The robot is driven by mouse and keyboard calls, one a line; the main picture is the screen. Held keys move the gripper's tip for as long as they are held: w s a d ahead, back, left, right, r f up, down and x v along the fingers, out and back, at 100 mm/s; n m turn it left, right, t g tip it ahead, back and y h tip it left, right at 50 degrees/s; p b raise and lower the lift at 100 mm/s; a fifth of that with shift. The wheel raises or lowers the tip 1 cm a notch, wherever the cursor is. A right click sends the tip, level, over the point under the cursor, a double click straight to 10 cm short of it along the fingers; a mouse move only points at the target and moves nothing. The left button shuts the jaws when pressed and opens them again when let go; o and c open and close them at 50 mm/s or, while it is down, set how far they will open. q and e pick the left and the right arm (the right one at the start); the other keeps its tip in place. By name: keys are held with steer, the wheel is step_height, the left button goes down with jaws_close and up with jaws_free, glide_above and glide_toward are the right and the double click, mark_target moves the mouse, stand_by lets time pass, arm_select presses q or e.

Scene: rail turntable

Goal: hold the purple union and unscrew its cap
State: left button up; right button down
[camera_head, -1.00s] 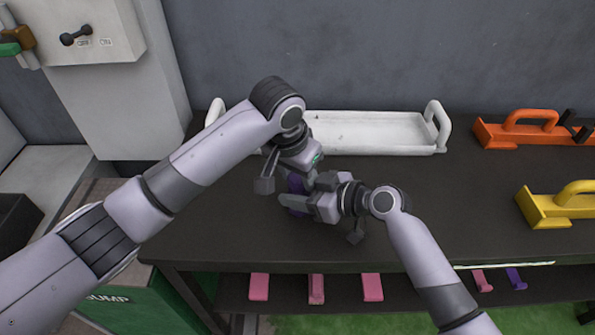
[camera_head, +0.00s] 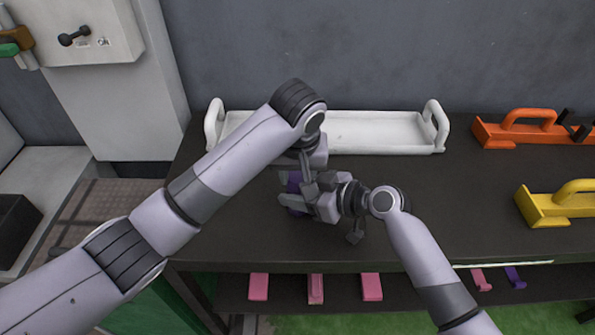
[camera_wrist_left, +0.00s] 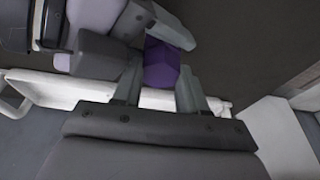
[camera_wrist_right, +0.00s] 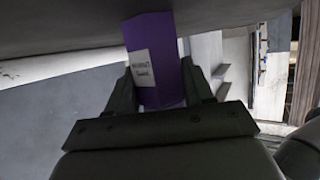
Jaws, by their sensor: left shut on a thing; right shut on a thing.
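The purple union (camera_head: 294,184) stands above the dark bench, mostly hidden by my grippers in the head view. My right gripper (camera_head: 292,202) is shut on its body from the right side. The right wrist view shows the purple body (camera_wrist_right: 172,88) between its fingers, with a white label (camera_wrist_right: 143,68) whose text is too small to read. My left gripper (camera_wrist_left: 160,90) is shut on the upper part of the union from above; the left wrist view shows a purple faceted top (camera_wrist_left: 164,62) at its fingertips. I cannot make out the seam between cap and body.
A white tray (camera_head: 375,149) with raised handles lies behind my grippers and looks empty. An orange carrier (camera_head: 505,138) and a yellow carrier (camera_head: 545,216) are at the right. Several pink pieces (camera_head: 315,288) show below the bench edge.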

arm_select(q)
steer(key=shift+s+d+f, duration=0.1)
steer(key=shift+s+d, duration=0.05)
steer(key=shift+d+n+y, duration=0.15)
steer(key=shift+n+y, duration=0.15)
steer(key=shift+n, duration=0.7)
steer(key=n, duration=0.4)
steer(key=shift+g+y, duration=0.3)
steer(key=shift+y, duration=0.1)
steer(key=o, duration=1.2)
steer(key=shift+c, duration=1)
steer(key=shift+o, duration=1.3)
